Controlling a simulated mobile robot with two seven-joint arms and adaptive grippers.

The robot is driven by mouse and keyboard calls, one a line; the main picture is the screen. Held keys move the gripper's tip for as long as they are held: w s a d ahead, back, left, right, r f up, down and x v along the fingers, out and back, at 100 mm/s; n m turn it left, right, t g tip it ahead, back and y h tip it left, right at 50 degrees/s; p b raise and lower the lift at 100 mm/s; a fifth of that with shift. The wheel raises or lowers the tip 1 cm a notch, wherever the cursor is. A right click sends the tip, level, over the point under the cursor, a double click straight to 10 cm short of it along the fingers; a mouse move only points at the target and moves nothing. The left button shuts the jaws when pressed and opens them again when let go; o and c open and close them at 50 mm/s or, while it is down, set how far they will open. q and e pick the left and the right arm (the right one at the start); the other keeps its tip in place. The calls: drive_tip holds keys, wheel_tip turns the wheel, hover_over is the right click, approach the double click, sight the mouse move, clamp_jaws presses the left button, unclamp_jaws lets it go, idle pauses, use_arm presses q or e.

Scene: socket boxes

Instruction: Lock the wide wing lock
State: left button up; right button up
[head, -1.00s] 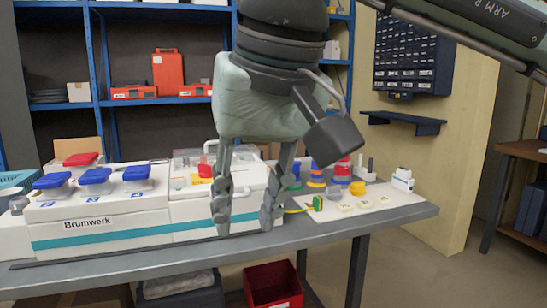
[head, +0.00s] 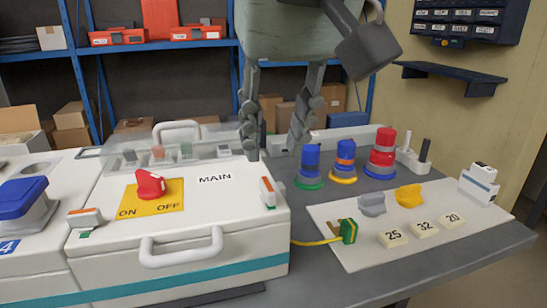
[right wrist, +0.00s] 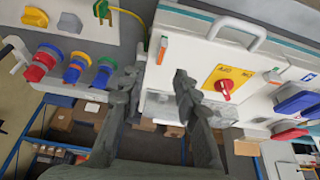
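Two wing-shaped pieces stand on the white board (head: 335,222) at the right: a grey one (head: 372,204) and a yellow one (head: 408,195). I cannot tell for sure which is the wide wing lock, or whether either is locked. My right gripper (head: 277,135) is open and empty, fingertips apart, above the back right of the white MAIN box (head: 215,212). It is left of both pieces, touching neither. My left gripper is out of view.
The box has a red switch (head: 151,184), orange-tipped latches (head: 268,193) and a front handle (head: 181,249). Blue and red ring stacks (head: 381,155) stand behind the board. A green plug (head: 348,231) and number tiles (head: 424,229) lie on the board.

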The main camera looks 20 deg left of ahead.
sight(267, 184)
drive_tip(key=x, duration=0.7)
drive_tip(key=shift+a+f, duration=0.1)
drive_tip(key=shift+f, duration=0.1)
clamp_jaws()
